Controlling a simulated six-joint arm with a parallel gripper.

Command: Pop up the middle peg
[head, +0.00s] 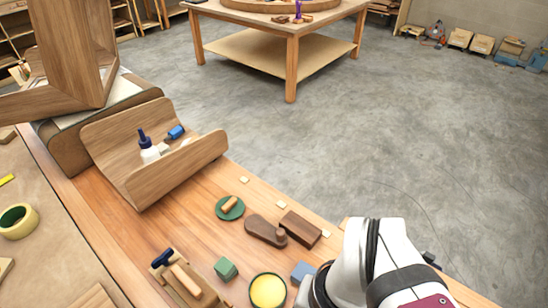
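I cannot tell for sure which part is the middle peg. A short light wooden peg (230,204) lies tilted on a round green disc (238,213) on the workbench. To its right, a dark brown rounded wooden piece (262,231) has a small knob (281,235) at its right end, beside a dark rectangular block (301,229). My white arm fills the bottom right corner. My gripper is not visible in the head view.
The bench (188,222) also holds a bent wooden tray (135,125) with a glue bottle (147,147), a green block (225,269), a blue block (302,272), a yellow-filled bowl (268,291) and a wooden plane-like tool (190,282).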

